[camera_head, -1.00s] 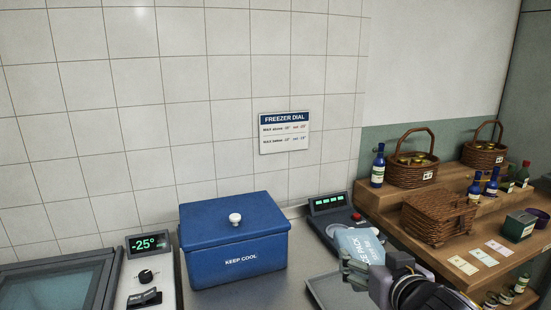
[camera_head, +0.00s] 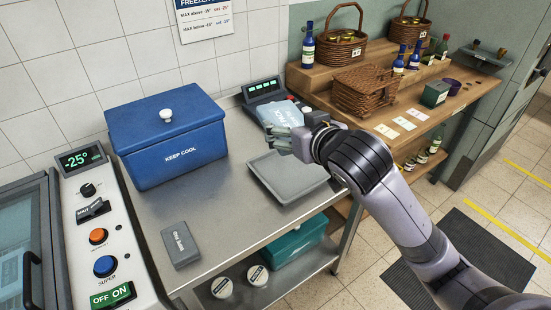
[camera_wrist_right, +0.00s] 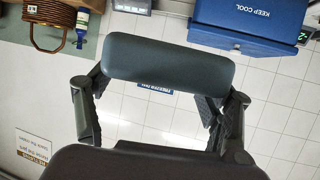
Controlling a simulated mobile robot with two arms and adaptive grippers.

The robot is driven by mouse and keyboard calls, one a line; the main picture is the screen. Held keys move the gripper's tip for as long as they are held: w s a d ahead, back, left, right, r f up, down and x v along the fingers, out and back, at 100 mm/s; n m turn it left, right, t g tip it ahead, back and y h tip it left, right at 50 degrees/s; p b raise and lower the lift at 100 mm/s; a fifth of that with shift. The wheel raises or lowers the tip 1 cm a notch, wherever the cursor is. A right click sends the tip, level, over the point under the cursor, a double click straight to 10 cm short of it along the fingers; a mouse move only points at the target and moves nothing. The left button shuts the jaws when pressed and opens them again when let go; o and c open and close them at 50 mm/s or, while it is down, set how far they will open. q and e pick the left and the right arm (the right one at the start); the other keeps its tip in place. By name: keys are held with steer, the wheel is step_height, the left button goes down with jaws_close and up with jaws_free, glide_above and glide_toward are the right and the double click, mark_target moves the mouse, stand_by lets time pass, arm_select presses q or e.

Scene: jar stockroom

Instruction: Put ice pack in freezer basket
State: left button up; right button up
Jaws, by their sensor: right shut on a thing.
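The light blue ice pack (camera_head: 280,116) is in my right gripper (camera_head: 297,142), in front of the small digital display and over the back of the counter. In the right wrist view, the gripper's fingers (camera_wrist_right: 162,98) are shut on the ice pack (camera_wrist_right: 168,61), which looks dark there. The chest freezer's glass lid (camera_head: 24,240) shows at the left edge, beside a control panel reading -25°. No freezer basket can be made out through the glass. My left gripper is not in view.
A blue KEEP COOL box (camera_head: 168,140) stands on the steel counter (camera_head: 225,195). A grey tray (camera_head: 290,178) lies below my right gripper. A small grey block (camera_head: 180,245) is near the front edge. A wooden shelf (camera_head: 350,122) on the right holds wicker baskets and bottles.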

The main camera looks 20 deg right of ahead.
steer(key=w+f, duration=0.1)
steer(key=w, duration=0.1)
steer(key=w+f+n+y, duration=0.1)
steer(key=w, duration=0.1)
steer(key=w+f+n+y, duration=0.1)
steer(key=w, duration=0.2)
steer(key=shift+w+a+f, duration=0.1)
steer(key=shift+a+f, duration=0.1)
steer(key=shift+a, duration=0.05)
steer(key=w+d+f, duration=0.2)
steer(key=w+d, duration=0.2)
steer(key=shift+w+f+y, duration=0.15)
steer(key=shift+w+y, duration=0.15)
steer(key=shift+y, duration=0.1)
steer(key=shift+d, duration=0.1)
glide_above(289, 181)
step_height(289, 181, down, 16)
steer(key=shift+f, duration=0.1)
step_height(289, 181, down, 3)
steer(key=shift+f+p, duration=0.2)
steer(key=shift+p, duration=0.4)
